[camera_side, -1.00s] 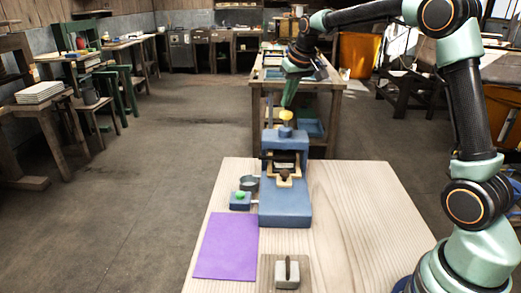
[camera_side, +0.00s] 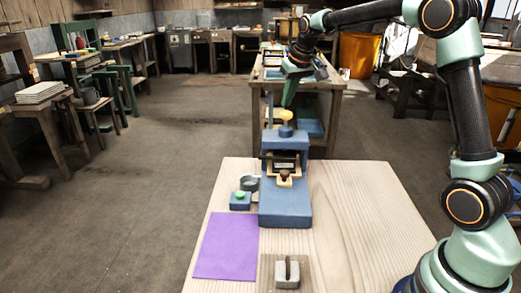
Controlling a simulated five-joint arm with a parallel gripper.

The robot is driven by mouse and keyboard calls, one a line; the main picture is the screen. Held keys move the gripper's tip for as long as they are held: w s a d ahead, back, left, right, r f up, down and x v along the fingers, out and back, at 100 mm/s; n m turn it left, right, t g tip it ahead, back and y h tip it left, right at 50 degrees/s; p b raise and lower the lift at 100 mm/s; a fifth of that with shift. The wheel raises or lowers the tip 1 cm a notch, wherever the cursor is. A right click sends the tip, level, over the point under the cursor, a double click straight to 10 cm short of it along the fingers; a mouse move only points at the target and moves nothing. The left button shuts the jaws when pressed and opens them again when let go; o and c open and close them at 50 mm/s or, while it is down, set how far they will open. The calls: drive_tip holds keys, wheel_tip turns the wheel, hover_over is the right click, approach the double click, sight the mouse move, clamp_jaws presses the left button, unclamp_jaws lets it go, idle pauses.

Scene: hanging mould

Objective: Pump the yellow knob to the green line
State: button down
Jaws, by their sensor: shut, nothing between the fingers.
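The yellow knob (camera_side: 286,115) sits on top of the blue press (camera_side: 285,205), on a short stem above its column. My gripper (camera_side: 287,103) is shut and empty, pointing down just above the knob. At this size I cannot tell whether its tips touch the knob. I cannot make out a green line on the press. A small brown knob (camera_side: 284,175) and a pale part sit in the press's opening.
A small blue box with a green button (camera_side: 240,195) and a grey round cup (camera_side: 249,183) stand left of the press. A purple mat (camera_side: 227,247) and a grey slotted block (camera_side: 287,272) lie in front. The wooden table's right side (camera_side: 365,220) is clear.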

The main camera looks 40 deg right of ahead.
sight(286, 112)
drive_tip(key=shift+f, duration=0.15)
drive_tip(key=shift+f, duration=1.7)
drive_tip(key=shift+r, duration=1.35)
drive_tip(key=shift+f, duration=0.1)
